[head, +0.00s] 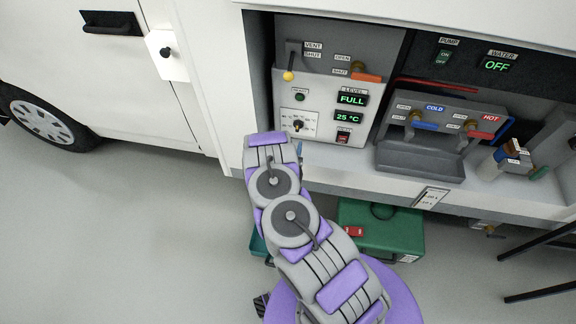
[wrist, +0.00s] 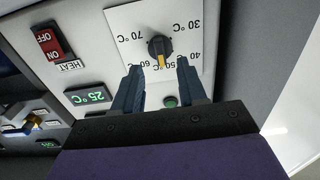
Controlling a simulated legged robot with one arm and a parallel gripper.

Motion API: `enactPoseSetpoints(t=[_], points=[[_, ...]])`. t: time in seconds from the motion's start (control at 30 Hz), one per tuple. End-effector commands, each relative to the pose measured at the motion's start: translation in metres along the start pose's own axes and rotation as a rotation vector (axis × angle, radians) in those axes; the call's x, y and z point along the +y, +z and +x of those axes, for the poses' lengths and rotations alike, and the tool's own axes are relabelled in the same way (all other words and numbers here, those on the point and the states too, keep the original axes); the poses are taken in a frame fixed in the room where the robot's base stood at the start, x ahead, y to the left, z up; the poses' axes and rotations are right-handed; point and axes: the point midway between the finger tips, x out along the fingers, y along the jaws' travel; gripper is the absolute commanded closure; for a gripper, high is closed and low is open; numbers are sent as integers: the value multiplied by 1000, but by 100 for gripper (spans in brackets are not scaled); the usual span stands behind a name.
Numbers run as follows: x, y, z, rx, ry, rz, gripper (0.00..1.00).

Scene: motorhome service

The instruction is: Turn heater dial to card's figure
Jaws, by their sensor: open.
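The heater dial (wrist: 160,47) is a black knob with a yellow pointer on a white plate marked 30 to 70 °C. In the wrist view, which is upside down, the pointer is at about 50 °C. The dial also shows in the head view (head: 298,124), at the panel's lower left. My gripper (wrist: 159,66) is open, its dark blue fingertips on either side of the dial's lower part in the picture; contact cannot be told. My arm hides most of the gripper in the head view. A small white card (head: 432,197) is on the compartment's front edge; its print is too small to read.
The HEAT switch (wrist: 53,40) and the green 25 °C display (wrist: 88,96) are beside the dial. A yellow-knobbed vent lever (head: 288,76) is above it. A sink with taps (head: 420,160) is to the right. A green case (head: 380,230) stands below.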

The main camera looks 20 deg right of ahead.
Motion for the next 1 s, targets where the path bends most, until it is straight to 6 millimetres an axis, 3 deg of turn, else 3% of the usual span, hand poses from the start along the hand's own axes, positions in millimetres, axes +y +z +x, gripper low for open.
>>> enactPoseSetpoints(t=[0.2,0.4,0.63,1.0], points=[[-2,1,-51,-4,-5,-4,58],[-1,2,-84,-4,-3,-4,58],[-1,2,-102,-3,-2,-3,58],[0,2,-106,-1,0,-1,58]])
